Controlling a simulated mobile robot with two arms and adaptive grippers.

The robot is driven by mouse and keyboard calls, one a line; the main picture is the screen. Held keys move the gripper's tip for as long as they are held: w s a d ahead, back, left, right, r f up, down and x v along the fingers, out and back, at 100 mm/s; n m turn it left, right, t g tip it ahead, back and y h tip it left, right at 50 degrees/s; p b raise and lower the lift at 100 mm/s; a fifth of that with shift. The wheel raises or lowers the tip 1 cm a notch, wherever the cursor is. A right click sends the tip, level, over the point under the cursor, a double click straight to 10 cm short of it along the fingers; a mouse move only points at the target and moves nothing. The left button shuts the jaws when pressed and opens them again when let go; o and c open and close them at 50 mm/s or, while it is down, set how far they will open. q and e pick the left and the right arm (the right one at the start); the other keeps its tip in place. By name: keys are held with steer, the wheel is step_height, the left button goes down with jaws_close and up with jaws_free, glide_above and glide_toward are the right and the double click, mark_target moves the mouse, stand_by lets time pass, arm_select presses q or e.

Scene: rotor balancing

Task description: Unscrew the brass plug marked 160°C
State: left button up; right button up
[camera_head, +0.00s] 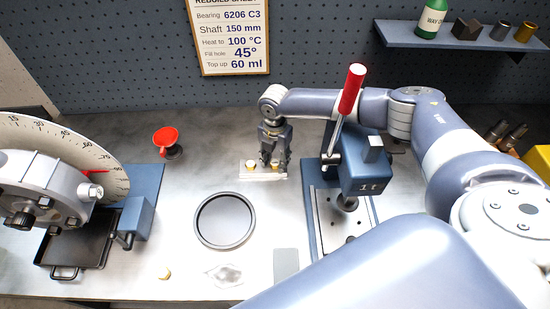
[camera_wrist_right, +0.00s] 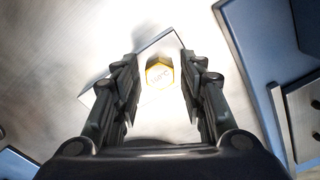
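A small pale plate (camera_head: 262,175) on the bench carries brass plugs; one plug (camera_head: 250,164) sits at its left and another close to my right gripper. My right gripper (camera_head: 275,161) points down over the plate. In the right wrist view the gripper (camera_wrist_right: 157,95) is open, with a hexagonal brass plug (camera_wrist_right: 160,73) between and a little beyond its fingertips, apart from both. The lettering on this plug's top is too small to read surely. The other plug is hidden in that view. My left gripper is not in view.
A blue press (camera_head: 365,175) with a red-handled lever stands just right of the gripper. A dial housing (camera_head: 42,185) stands far left.

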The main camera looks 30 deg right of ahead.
steer(key=shift+c, duration=0.5)
steer(key=c, duration=0.8)
steer(key=n+b, duration=0.1)
steer(key=n, duration=0.4)
steer(key=shift+n, duration=0.3)
steer(key=n, duration=0.4)
steer(key=shift+r+n, duration=0.1)
steer(key=shift+n, duration=0.3)
steer(key=n+b, duration=0.1)
steer(key=n, duration=0.3)
steer(key=shift+a+n, duration=0.1)
steer(key=shift+n, duration=0.3)
jaws_close()
steer(key=shift+s+f+n, duration=0.1)
steer(key=shift+f+n, duration=0.1)
steer(key=shift+n, duration=0.1)
